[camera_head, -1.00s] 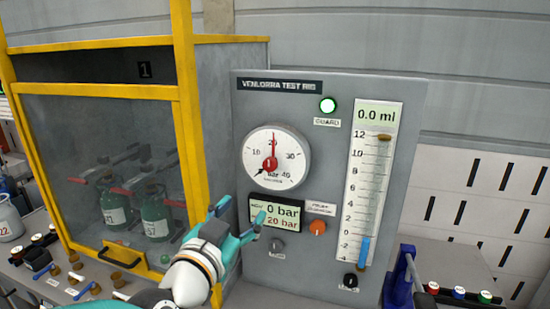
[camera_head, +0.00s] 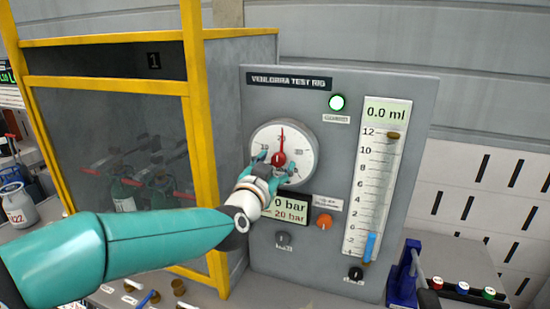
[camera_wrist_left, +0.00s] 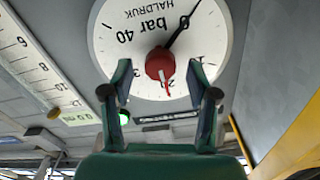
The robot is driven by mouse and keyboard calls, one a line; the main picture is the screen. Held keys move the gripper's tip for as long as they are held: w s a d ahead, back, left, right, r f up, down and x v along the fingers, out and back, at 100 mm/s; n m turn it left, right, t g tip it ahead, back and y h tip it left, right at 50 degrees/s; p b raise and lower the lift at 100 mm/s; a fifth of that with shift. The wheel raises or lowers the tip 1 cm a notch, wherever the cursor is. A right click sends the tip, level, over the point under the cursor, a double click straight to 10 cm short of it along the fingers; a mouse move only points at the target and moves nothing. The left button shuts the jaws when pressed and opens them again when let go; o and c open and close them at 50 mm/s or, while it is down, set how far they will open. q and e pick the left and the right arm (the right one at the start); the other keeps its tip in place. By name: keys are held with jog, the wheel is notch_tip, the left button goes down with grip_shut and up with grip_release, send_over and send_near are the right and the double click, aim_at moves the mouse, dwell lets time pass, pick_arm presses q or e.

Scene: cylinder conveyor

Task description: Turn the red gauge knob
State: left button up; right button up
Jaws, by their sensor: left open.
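The red knob (camera_head: 278,159) sits at the centre of the round white gauge (camera_head: 300,142) on the grey test rig panel. Its red pointer points up, near 20. In the left wrist view the red knob (camera_wrist_left: 159,63) shows upside down, and a black needle points at 0. My left gripper (camera_head: 276,165) is in front of the lower part of the gauge. It is open, with its fingertips (camera_wrist_left: 160,68) on either side of the knob in the left wrist view. I cannot tell whether they touch the knob. My right gripper is out of view.
Below the gauge are a display (camera_head: 291,209) reading 0 bar and 20 bar, partly hidden by my arm, and an orange knob (camera_head: 324,221). A tall scale (camera_head: 372,180) stands to the right. A yellow-framed cabinet (camera_head: 120,84) is on the left.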

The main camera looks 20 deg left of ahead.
pick_arm(q)
jog(key=shift+w, duration=0.65)
